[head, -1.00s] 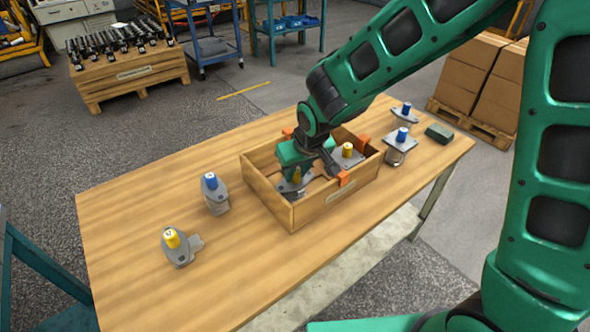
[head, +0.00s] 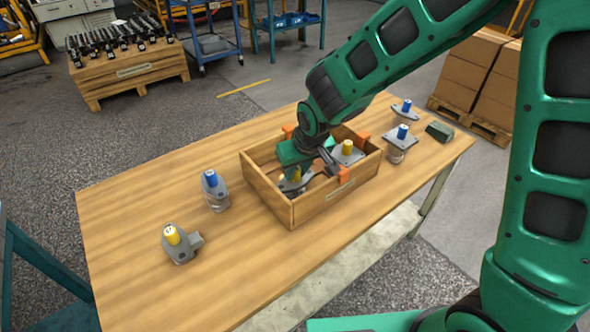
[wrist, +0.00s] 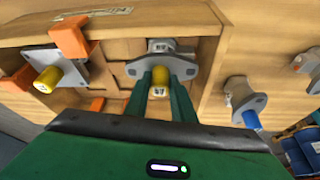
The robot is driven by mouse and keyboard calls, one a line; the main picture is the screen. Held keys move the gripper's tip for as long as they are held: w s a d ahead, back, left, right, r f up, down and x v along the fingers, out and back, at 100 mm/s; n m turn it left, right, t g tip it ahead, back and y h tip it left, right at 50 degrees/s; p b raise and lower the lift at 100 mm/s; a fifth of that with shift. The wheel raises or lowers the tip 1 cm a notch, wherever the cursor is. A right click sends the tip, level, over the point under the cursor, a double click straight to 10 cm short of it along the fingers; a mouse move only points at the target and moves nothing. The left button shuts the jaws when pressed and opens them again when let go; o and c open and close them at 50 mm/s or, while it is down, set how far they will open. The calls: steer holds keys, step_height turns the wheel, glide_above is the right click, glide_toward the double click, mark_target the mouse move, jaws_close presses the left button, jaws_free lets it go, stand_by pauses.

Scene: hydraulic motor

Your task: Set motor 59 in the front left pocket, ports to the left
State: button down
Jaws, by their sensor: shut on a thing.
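My gripper (head: 297,172) is down inside the wooden box (head: 329,207), in its left part near the front wall. Its two fingers (wrist: 160,84) are closed around the yellow shaft (wrist: 158,90) of a grey motor (wrist: 132,69). The motor's flange also shows in the head view (head: 291,187), low in the box's front left pocket. A grey block (wrist: 162,45) of its body shows beyond the flange in the wrist view. Its number is too small to read for sure, and which way its ports face cannot be told. Gripper and box walls hide its lower body.
Another yellow-shafted motor (head: 347,152) sits in the box's right part, beside orange corner pieces (head: 343,174). Left of the box stand a blue-shafted motor (head: 213,188) and a yellow-shafted one (head: 178,242). Two blue-shafted motors (head: 401,137) (head: 405,110) and a dark green block (head: 439,132) lie right.

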steer(key=shift+f, duration=0.2)
steer(key=c, duration=1.4)
jaws_free()
steer(key=v, duration=1)
steer(key=shift+r, duration=0.3)
